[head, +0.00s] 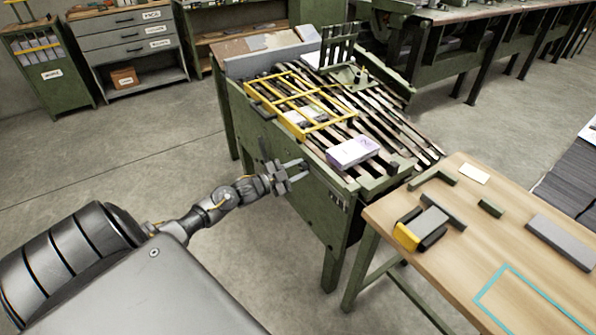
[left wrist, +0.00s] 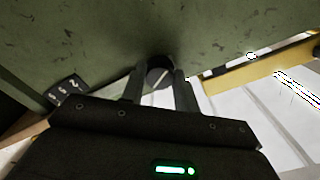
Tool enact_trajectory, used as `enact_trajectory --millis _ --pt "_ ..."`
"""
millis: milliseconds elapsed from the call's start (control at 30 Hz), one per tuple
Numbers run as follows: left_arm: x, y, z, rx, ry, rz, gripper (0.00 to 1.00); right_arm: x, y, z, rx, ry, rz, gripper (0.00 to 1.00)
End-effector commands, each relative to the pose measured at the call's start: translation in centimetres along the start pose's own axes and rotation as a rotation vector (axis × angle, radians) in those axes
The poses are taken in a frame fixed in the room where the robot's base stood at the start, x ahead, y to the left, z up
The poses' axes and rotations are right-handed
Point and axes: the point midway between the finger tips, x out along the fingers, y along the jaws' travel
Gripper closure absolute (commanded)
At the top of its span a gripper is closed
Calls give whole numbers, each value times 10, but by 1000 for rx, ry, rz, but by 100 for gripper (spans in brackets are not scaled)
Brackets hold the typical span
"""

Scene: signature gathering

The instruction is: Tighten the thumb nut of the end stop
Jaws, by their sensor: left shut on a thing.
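My left gripper (head: 297,170) reaches from the left to the green side panel of the gathering machine (head: 323,211). In the left wrist view the two fingers (left wrist: 160,82) are shut on a dark round thumb nut (left wrist: 160,70) at the edge of the green panel. One finger lies on each side of it, and a pale line crosses its face. In the head view the nut is hidden by the gripper. I cannot clearly pick out the end stop. My right gripper is in neither view.
On the slatted bed lie a yellow frame (head: 296,118) and a lilac-white stack (head: 352,152). A wooden table (head: 450,262) with grey blocks and a yellow-and-grey holder (head: 407,236) stands at the right. The floor left of the machine is clear.

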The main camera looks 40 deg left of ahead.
Motion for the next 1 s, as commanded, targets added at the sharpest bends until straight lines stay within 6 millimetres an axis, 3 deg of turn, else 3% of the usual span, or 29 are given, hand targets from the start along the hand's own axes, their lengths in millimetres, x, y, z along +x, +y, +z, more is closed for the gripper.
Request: enact_trajectory --millis 500,1000 --pt "0 1 1 408 -1 3 92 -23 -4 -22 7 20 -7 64" --pt "0 1 0 538 0 2 92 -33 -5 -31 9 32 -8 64"
